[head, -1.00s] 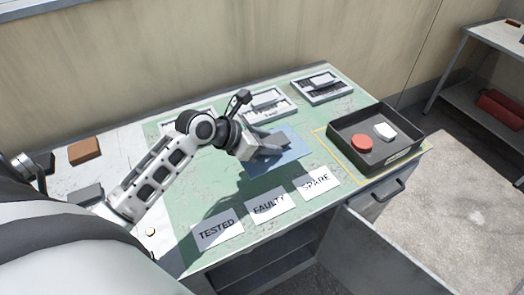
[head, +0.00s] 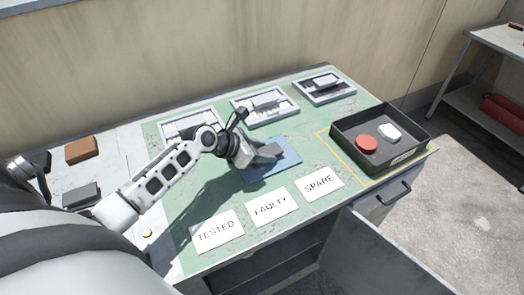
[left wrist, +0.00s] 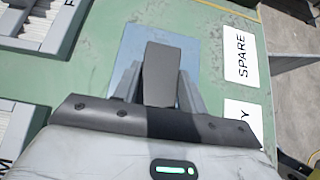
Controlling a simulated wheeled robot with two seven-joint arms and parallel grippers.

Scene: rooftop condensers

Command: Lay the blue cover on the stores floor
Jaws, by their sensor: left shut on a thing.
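The blue cover (head: 288,160) is a flat blue square over the green mat in the middle of the bench. I cannot tell whether it touches the mat. A grey block stands at its middle and looks like its grip. My left gripper (head: 264,151) is shut on this block; the left wrist view shows the block between the fingers (left wrist: 160,78), with the blue cover (left wrist: 189,50) below. The open cupboard (head: 275,268) under the bench shows a dark interior; its floor is mostly hidden. My right gripper is out of view.
A black tray (head: 408,152) holds a red disc (head: 367,144) and a white piece (head: 389,132). Cards TESTED (head: 217,232), FAULTY (head: 270,207) and SPARE (head: 319,184) line the front. Grey frames (head: 264,106) stand behind. The cupboard door (head: 390,262) stands open at the front.

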